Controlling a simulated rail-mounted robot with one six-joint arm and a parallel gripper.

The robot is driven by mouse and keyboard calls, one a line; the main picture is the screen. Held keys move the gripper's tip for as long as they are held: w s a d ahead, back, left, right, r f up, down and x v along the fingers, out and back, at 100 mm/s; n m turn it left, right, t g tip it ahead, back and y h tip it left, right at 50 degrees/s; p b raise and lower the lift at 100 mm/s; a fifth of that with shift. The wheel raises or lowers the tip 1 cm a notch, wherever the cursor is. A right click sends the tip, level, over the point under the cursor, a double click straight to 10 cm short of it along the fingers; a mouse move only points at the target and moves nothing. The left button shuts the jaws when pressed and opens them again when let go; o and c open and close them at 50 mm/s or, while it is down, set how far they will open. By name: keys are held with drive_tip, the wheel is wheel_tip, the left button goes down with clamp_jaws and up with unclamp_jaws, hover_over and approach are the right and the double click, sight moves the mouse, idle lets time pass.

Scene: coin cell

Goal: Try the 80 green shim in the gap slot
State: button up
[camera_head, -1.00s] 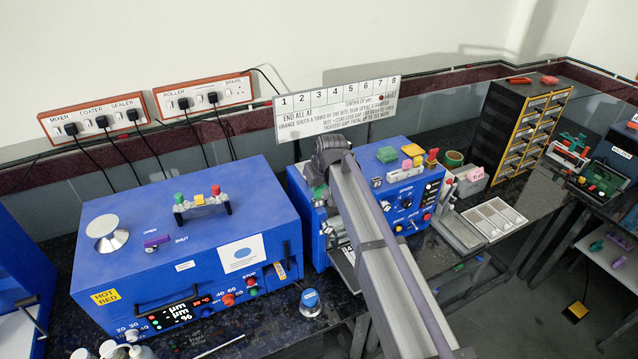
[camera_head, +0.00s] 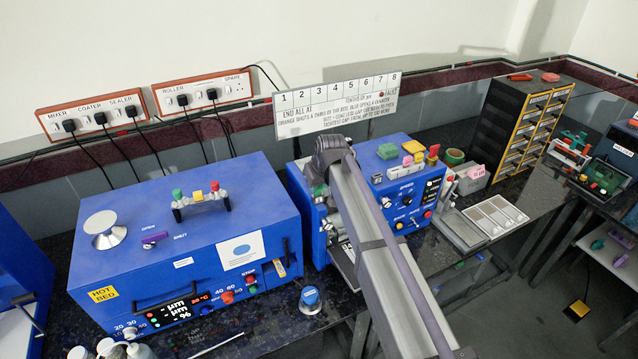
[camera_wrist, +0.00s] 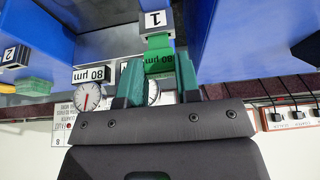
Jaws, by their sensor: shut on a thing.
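The green shim, marked 80 µm (camera_wrist: 158,60), is between the two teal fingers of my gripper (camera_wrist: 158,77) in the wrist view. My gripper is shut on it. The shim's far end reaches up to a white block marked 1 (camera_wrist: 153,20), between blue machine walls. I cannot tell whether it touches that block or sits in a slot. A white plate also marked 80 µm (camera_wrist: 91,75) is left of the fingers. In the head view my arm covers the gripper and the front of the blue roller machine (camera_head: 365,160). The gap slot is not clearly visible.
In the wrist view, blue walls (camera_wrist: 225,45) flank the gripper closely, and two dials stand nearby, one at left (camera_wrist: 87,98). In the head view, the blue hot-bed box (camera_head: 200,240) stands left of my arm, and pale trays (camera_head: 495,215) lie to the right.

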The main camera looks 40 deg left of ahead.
drive_tip(key=shift+f+b, duration=0.45)
drive_tip(key=o, duration=1)
drive_tip(key=shift+c, duration=0.2)
drive_tip(key=shift+r, duration=0.15)
drive_tip(key=p+v, duration=1)
drive_tip(key=shift+r, duration=0.25)
drive_tip(key=shift+s+d, duration=0.1)
